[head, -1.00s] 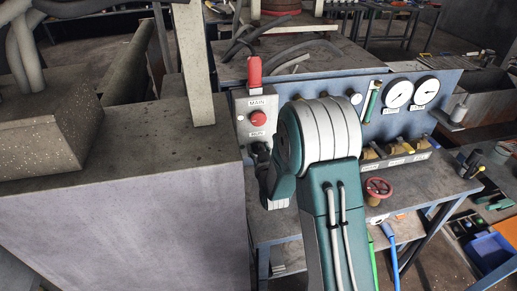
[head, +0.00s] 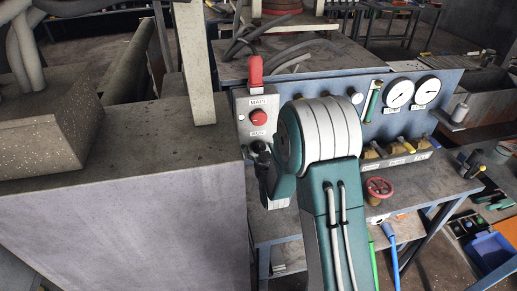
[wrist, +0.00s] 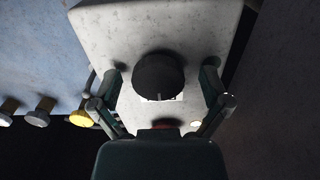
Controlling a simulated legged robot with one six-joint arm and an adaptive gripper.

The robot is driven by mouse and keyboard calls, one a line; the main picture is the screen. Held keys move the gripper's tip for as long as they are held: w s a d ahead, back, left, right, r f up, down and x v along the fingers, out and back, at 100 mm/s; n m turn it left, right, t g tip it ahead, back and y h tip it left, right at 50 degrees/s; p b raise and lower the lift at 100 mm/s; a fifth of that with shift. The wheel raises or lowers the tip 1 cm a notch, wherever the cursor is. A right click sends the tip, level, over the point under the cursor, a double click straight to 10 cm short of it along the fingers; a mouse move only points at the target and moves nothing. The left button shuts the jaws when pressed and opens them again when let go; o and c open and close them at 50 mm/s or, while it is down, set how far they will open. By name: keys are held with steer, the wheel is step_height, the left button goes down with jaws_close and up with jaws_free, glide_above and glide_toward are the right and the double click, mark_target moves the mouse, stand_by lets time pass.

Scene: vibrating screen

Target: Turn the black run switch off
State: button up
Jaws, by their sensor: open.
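The black run switch (wrist: 158,76) is a round dark knob on the pale face of the control box in the wrist view. A small white mark shows at its lower edge. My gripper (wrist: 162,82) is open, with one finger on each side of the knob and a visible gap to both. I cannot tell whether the fingertips touch the panel. In the head view, my gripper (head: 261,160) is in front of the lower part of the control box (head: 243,107), below the RUN label (head: 258,133), and my arm and gripper hide the black switch.
A red knob (head: 258,117) sits above the RUN label, under the MAIN label. A red upright part (head: 255,70) tops the box. Gauges (head: 399,93), yellow-handled valves (head: 405,145) and a red handwheel (head: 379,187) are to the right. A large grey block (head: 130,215) stands left.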

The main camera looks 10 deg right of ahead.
steer(key=s, duration=1.2)
steer(key=s+r+g, duration=0.4)
steer(key=r+g, duration=0.2)
steer(key=r, duration=0.3)
steer(key=s+r+g, duration=0.3)
steer(key=s, duration=0.7)
steer(key=s+r+g, duration=0.3)
steer(key=s, duration=0.7)
steer(key=shift+s, duration=0.25)
